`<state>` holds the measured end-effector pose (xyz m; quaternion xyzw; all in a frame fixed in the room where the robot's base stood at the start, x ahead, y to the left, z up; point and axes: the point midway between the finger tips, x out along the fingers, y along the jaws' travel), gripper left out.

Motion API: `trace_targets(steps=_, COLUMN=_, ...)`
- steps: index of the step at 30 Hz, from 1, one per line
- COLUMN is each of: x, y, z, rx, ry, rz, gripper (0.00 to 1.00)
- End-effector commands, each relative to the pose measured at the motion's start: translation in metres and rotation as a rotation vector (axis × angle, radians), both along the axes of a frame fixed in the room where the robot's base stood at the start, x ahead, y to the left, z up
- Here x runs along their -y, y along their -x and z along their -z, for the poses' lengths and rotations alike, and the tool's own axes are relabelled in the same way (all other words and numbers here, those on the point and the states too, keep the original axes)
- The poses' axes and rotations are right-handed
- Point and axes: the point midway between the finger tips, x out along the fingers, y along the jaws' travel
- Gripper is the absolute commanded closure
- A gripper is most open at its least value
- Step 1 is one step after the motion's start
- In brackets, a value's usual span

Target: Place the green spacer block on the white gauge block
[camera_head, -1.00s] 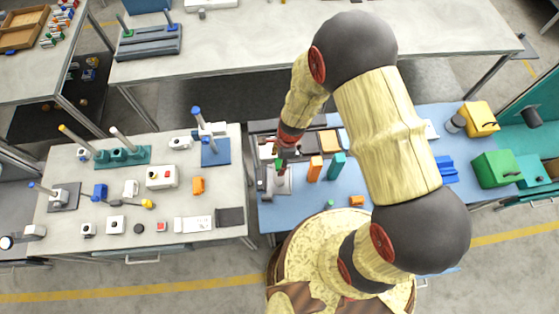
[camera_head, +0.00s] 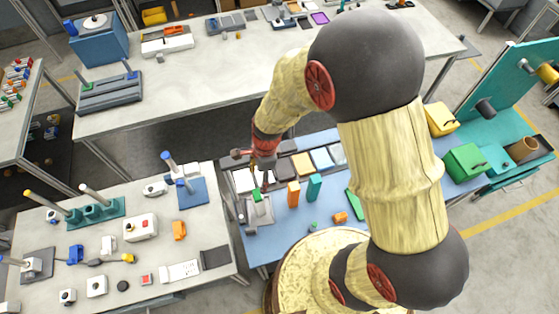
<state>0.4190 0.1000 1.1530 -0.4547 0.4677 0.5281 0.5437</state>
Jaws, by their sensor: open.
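The green spacer block (camera_head: 257,195) is small and sits on top of the white gauge block (camera_head: 259,208), which stands on a grey plate near the left end of the blue bench. My gripper (camera_head: 262,181) is open, pointing down just above the green block. At this size I cannot tell whether a fingertip touches the block.
An orange block (camera_head: 293,193) and a teal block (camera_head: 314,187) stand upright to the right. A row of coloured tiles (camera_head: 302,163) lies behind. A green bar (camera_head: 355,204) and a small orange part (camera_head: 340,217) lie farther right. My arm hides the bench's right part.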

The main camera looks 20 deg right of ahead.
Motion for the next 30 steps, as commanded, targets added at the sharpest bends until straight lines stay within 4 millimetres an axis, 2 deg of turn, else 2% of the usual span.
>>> trace_targets(steps=2, x=0.001, y=-0.002, z=-0.009, rx=0.016, ry=-0.002, rz=-0.027, gripper=0.45)
trace_targets(steps=5, x=0.005, y=-0.007, z=-0.037, rx=0.062, ry=0.0, rz=-0.118, gripper=0.45)
trace_targets(steps=11, x=0.023, y=-0.003, z=-0.135, rx=0.229, ry=0.043, rz=-0.481, gripper=0.45)
trace_targets(steps=15, x=0.042, y=0.017, z=-0.202, rx=0.342, ry=0.121, rz=-0.765, gripper=0.45)
trace_targets(steps=21, x=0.071, y=0.063, z=-0.277, rx=0.46, ry=0.29, rz=-1.152, gripper=0.45)
trace_targets(steps=25, x=0.086, y=0.093, z=-0.306, rx=0.493, ry=0.4, rz=-1.351, gripper=0.45)
trace_targets(steps=30, x=0.097, y=0.118, z=-0.323, rx=0.498, ry=0.49, rz=-1.502, gripper=0.45)
